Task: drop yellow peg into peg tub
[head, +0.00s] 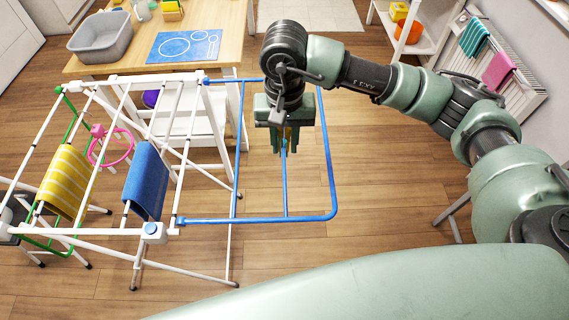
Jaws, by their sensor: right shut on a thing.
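My right gripper (285,146) points down at the blue wing of the drying rack (285,190), at its middle rail. It is shut on a small yellow thing, apparently the yellow peg (288,133), which shows only as a sliver between the fingers. I cannot tell whether the peg still touches the rail. No container is clearly the peg tub. A purple rounded thing (151,98), partly hidden by the rack, is on or near a white stool. My left gripper is not in view.
A yellow striped cloth (63,182), a blue cloth (146,180) and a pink ring (110,148) hang on the rack. A wooden table behind holds a grey basin (100,37) and a blue mat (184,46). A white shelf (432,40) stands back right. Floor right of the rack is clear.

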